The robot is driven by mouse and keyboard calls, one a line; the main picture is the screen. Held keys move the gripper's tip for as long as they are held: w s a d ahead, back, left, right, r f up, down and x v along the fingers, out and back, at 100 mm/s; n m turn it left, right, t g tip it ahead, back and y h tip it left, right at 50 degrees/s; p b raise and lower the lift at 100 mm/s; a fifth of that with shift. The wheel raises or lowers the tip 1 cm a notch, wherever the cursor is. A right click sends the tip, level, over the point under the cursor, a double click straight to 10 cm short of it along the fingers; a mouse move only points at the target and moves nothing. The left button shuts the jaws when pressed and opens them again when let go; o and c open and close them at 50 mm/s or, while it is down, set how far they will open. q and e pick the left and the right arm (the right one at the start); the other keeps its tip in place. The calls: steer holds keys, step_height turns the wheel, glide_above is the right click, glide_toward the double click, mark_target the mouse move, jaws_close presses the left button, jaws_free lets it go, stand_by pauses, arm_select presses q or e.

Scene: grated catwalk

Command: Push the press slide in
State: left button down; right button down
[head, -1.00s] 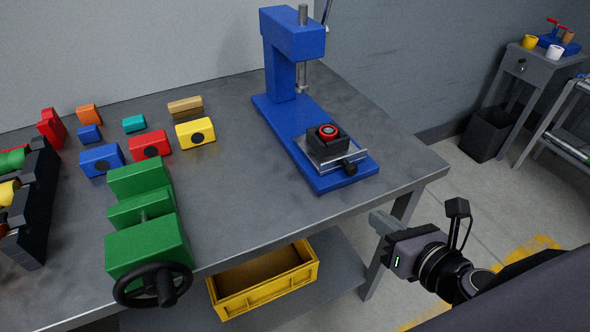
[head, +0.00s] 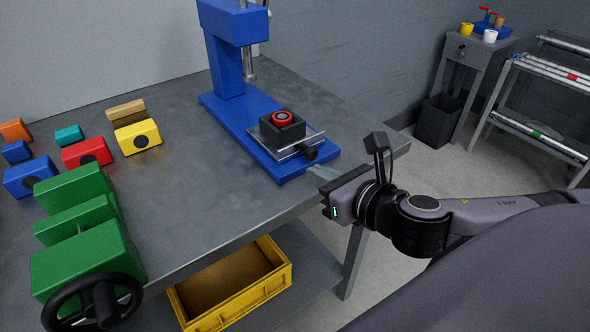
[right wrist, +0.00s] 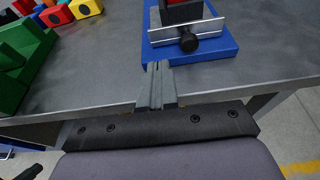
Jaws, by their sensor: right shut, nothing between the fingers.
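The blue press (head: 230,60) stands on the grey workbench. Its slide (head: 315,139) is a metal plate with a black knob (head: 309,152) at the front, carrying a black block with a red ring (head: 283,118). The slide sticks out toward the bench's front edge. My right gripper (head: 316,174) is shut and empty, just in front of the press base near the bench edge, apart from the knob. In the right wrist view the shut fingers (right wrist: 158,82) point toward the press, with the knob (right wrist: 189,42) ahead and slightly right. My left gripper is not in view.
A green vise (head: 85,245) with a black handwheel stands at the left front of the bench. Several coloured blocks (head: 86,152) lie behind it. A yellow crate (head: 240,300) sits on the lower shelf. The bench between vise and press is clear.

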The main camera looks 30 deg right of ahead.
mark_target(285, 154)
steer(key=x, duration=0.6)
steer(key=shift+w+r+b, duration=0.15)
steer(key=shift+r+b, duration=0.2)
steer(key=shift+b, duration=0.05)
steer(key=shift+w+a, duration=0.1)
steer(key=shift+w, duration=0.45)
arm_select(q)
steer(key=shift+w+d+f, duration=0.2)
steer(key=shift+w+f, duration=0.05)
arm_select(e)
steer(key=shift+w, duration=0.2)
